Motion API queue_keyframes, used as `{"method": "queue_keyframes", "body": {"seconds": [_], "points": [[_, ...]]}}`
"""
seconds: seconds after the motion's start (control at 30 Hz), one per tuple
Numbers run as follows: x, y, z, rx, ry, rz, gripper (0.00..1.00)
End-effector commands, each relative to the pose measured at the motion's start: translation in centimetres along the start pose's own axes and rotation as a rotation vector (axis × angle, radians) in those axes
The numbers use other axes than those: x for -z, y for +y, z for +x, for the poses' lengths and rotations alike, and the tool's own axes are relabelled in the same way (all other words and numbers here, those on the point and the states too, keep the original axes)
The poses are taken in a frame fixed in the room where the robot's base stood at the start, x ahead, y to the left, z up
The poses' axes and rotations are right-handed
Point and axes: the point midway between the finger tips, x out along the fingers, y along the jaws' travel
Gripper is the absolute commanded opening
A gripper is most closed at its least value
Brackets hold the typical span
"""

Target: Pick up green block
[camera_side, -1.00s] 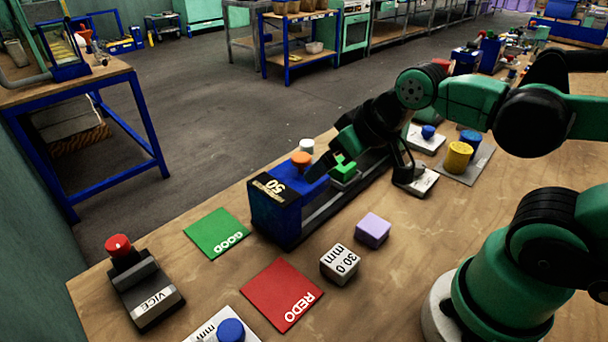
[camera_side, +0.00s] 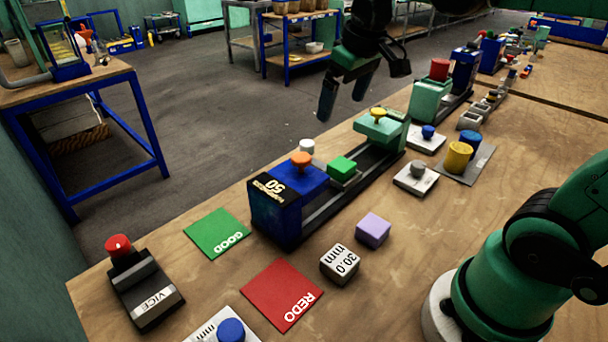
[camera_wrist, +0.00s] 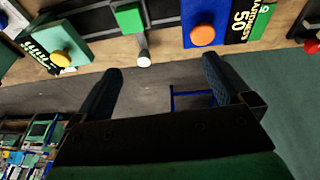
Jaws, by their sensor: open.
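The green block (camera_side: 343,167) sits in the press channel between the blue press body (camera_side: 296,181) and the pale green sliding block (camera_side: 380,130). It also shows in the wrist view (camera_wrist: 129,18), at the top, beyond the fingertips. My gripper (camera_side: 346,104) is open and empty, high above and behind the press in the side view. In the wrist view my gripper (camera_wrist: 160,72) has its two dark fingers spread wide, with floor between them. A white-topped post (camera_wrist: 143,60) stands beside the block, nearer the fingers.
A green GOOD mat (camera_side: 217,233), a red REDO mat (camera_side: 282,294), a white 30.0 mm block (camera_side: 340,263) and a purple block (camera_side: 373,230) lie before the press. A vice (camera_side: 146,290) stands front left. Bare wood lies right of the purple block.

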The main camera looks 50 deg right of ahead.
Motion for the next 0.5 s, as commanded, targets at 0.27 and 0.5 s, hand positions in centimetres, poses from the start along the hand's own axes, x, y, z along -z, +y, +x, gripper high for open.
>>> {"method": "queue_keyframes", "body": {"seconds": [0.27,0.5], "points": [[1.9,5.6,2.1,0.041,-0.241,0.005,0.97],[0.5,6.2,7.7,0.058,-0.287,0.000,0.97]]}}
